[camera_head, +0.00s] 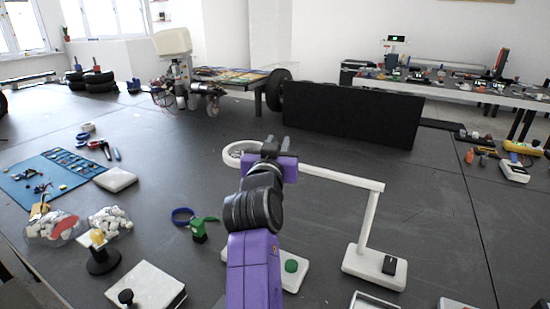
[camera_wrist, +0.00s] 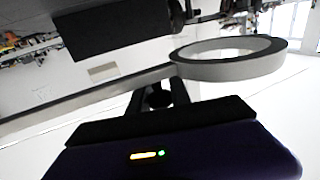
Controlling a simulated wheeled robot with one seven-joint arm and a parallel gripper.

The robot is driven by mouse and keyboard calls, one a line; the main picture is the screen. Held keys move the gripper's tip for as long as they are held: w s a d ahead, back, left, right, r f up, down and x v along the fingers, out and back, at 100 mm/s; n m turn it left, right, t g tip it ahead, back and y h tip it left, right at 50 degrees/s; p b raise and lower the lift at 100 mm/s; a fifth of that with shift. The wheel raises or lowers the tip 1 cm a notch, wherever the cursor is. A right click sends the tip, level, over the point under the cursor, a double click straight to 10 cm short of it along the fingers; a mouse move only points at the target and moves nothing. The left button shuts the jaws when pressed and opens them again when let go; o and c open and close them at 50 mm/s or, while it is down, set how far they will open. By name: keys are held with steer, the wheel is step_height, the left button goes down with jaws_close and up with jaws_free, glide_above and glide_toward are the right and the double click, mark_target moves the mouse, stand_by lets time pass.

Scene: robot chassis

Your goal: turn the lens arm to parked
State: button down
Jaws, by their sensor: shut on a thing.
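The white lens arm (camera_head: 335,176) runs level from the top of an upright post (camera_head: 370,220) on the right to a round lens ring (camera_head: 231,155) on the left. The post stands on a white base (camera_head: 362,268) with a black block on it. My gripper (camera_head: 270,150) is shut on the lens arm close beside the ring and hides that stretch of it. In the wrist view the ring (camera_wrist: 235,68) lies to the right of my gripper (camera_wrist: 158,92), and the bar (camera_wrist: 100,92) runs off to the left. The fingertips are partly hidden there.
A black panel (camera_head: 350,115) stands behind the lens arm. A white box with a green button (camera_head: 291,266) lies between my arm and the base. Blue tape (camera_head: 182,215), a green clamp (camera_head: 198,229) and a blue mat (camera_head: 48,178) are on the left.

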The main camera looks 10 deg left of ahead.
steer(key=shift+w+d+r, duration=0.1)
steer(key=shift+w+d, duration=0.05)
stand_by(0.3)
steer(key=c, duration=1.2)
jaws_free()
steer(key=shift+w, duration=0.1)
steer(key=shift+s+a, duration=0.15)
steer(key=shift+s, duration=1.8)
steer(key=shift+s+a, duration=0.1)
steer(key=shift+s, duration=1.85)
